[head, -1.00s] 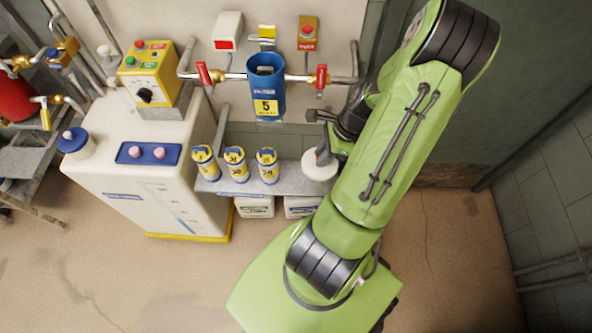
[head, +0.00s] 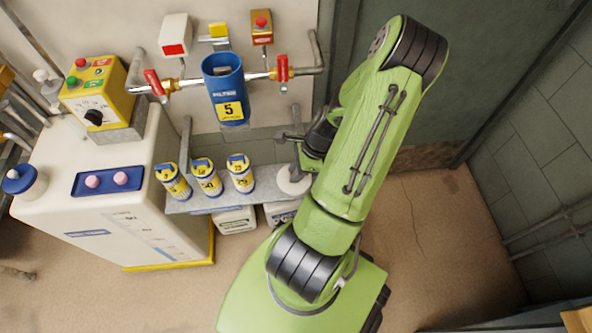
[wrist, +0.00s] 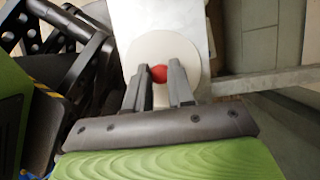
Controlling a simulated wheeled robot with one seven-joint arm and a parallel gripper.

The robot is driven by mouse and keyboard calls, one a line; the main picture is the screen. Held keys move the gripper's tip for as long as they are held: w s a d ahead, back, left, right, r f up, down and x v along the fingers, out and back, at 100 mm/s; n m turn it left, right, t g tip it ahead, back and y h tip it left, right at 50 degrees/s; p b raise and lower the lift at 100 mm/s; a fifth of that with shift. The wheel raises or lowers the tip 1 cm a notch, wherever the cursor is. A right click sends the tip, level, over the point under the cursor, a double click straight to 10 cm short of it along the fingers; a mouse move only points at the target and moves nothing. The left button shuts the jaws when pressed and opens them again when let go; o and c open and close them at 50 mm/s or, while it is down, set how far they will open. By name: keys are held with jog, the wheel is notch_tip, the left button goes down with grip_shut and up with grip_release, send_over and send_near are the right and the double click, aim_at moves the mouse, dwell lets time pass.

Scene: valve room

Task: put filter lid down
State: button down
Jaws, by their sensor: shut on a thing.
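The filter lid (head: 293,183) is a pale round disc at the right end of the grey shelf (head: 222,201), partly hidden by my arm in the head view. In the wrist view the lid (wrist: 158,47) has a red knob (wrist: 158,73) in its middle. My gripper (wrist: 163,74) is shut on that knob; its tips are mostly hidden in the head view (head: 297,167). The lid is at or just above the shelf; I cannot tell whether it touches. The blue filter housing (head: 224,88), labelled 5, is open at the top on the wall pipe.
Several yellow-and-blue canisters (head: 207,178) stand on the shelf left of the lid. Red-handled valves (head: 282,68) flank the housing. A white tank (head: 100,170) stands at left. White containers (head: 236,220) sit under the shelf. The floor at right is clear.

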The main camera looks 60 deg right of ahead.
jog(key=c, duration=1)
grip_release()
jog(key=p+v, duration=0.5)
jog(key=v, duration=0.7)
notch_tip(320, 180, up, 8)
jog(key=n+g+h, duration=0.2)
jog(key=n, duration=0.6)
send_over(286, 180)
jog(key=w+a+r+n+h, duration=0.1)
jog(key=w+a+r+n, duration=0.2)
jog(key=a+r+n, duration=0.45)
jog(key=s+a+r+n+t, duration=0.1)
jog(key=s+a+r+n, duration=0.1)
jog(key=a+n, duration=0.2)
jog(key=s+a+r+n+t, duration=0.1)
jog(key=s+a+r+n, duration=0.1)
jog(key=a+r+n, duration=0.1)
jog(key=s+a+r+n+t, duration=0.2)
jog(key=a+r+n, duration=0.1)
jog(key=a+n, duration=0.2)
jog(key=shift+s+a, duration=0.2)
jog(key=shift+a, duration=0.5)
